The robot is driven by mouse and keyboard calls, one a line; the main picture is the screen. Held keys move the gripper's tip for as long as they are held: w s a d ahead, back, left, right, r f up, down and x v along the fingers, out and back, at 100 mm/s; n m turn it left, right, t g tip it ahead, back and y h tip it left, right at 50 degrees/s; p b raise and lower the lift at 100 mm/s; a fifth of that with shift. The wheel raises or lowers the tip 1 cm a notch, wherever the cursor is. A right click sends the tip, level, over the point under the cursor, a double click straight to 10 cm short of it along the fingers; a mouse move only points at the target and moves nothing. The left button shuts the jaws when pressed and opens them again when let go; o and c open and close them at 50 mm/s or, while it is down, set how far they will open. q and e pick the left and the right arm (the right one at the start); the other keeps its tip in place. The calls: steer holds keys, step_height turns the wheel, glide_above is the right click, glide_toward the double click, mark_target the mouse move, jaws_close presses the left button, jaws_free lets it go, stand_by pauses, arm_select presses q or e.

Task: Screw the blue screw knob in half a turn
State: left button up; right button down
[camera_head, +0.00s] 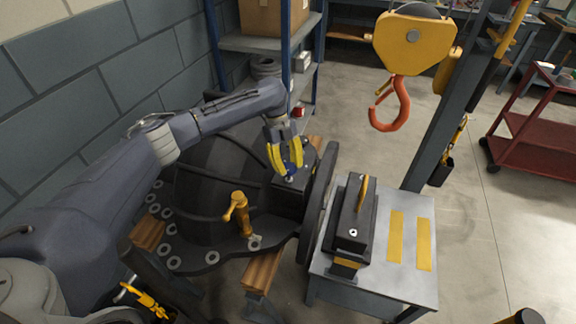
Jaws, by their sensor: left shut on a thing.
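The blue screw knob (290,169) sits on top of a dark block on the black split casing (205,190). Only part of the knob shows, because the yellow fingers cover some of it. My left gripper (286,166) comes down from above with its yellow fingers on either side of the knob, shut on it. My right gripper is not in view.
A yellow handle (238,212) stands up from the casing's front. Right of the casing is a grey table (390,275) with a black box (350,225). An orange hook (390,105) hangs above the open floor. A blue shelf stands behind.

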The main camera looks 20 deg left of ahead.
arm_select(q)
steer(key=m+y, duration=0.1)
steer(key=m, duration=0.1)
steer(key=m+g, duration=0.1)
steer(key=m, duration=0.2)
steer(key=shift+d+m+y, duration=0.2)
steer(key=shift+m+y, duration=0.1)
steer(key=shift+y, duration=0.1)
steer(key=m, duration=0.2)
steer(key=m+y, duration=0.1)
steer(key=m, duration=0.1)
steer(key=shift+f+g+y, duration=0.1)
steer(key=shift+g+y, duration=0.2)
steer(key=m+y, duration=0.1)
steer(key=m, duration=0.4)
steer(key=shift+d+y, duration=0.1)
steer(key=shift+y, duration=0.3)
steer(key=shift+m+t+y, duration=0.35)
steer(key=shift+m+y, duration=0.05)
steer(key=shift+m, duration=0.7)
steer(key=shift+m+t+y, duration=0.35)
steer(key=shift+m+y, duration=0.05)
steer(key=shift+m, duration=0.7)
steer(key=shift+s, duration=0.1)
steer(key=o, duration=1.3)
steer(key=v, duration=1.2)
